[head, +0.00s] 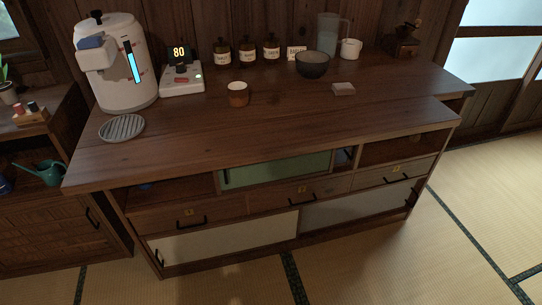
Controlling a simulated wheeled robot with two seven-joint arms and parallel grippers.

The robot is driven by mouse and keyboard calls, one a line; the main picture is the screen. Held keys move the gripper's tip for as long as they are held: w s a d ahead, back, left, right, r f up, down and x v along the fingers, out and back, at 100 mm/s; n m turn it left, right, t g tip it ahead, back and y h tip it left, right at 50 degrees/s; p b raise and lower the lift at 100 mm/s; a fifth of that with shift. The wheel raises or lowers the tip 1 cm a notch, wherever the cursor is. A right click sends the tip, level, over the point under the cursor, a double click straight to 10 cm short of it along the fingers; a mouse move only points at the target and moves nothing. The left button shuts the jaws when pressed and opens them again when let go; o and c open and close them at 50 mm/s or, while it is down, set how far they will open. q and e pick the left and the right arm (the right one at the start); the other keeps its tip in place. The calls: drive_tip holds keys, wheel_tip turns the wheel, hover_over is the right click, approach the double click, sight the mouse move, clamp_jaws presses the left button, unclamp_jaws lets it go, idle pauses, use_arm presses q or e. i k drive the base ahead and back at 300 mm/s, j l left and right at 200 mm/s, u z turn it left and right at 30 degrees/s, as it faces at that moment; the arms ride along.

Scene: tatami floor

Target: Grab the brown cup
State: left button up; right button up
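The brown cup (238,95) stands upright on the wooden counter (300,125), left of its middle. It has a lighter rim and a darker brown body. Neither of my grippers shows in the head view. Nothing touches the cup, and the counter in front of it is bare.
Behind the cup are a scale (182,82) reading 80, several dark jars (247,52) and a dark bowl (312,65). A white dispenser (115,65) and a round grey rack (121,128) are left. A small block (343,89) lies right. Tatami floor (480,190) is clear at right.

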sight(238, 96)
drive_tip(key=i+l+u, duration=0.15)
drive_tip(key=l, duration=0.2)
drive_tip(key=i+l+u, duration=0.15)
drive_tip(key=l, duration=0.2)
drive_tip(key=i+l+u, duration=0.1)
drive_tip(key=l, duration=0.3)
drive_tip(key=i+l+u, duration=0.15)
drive_tip(key=l, duration=0.25)
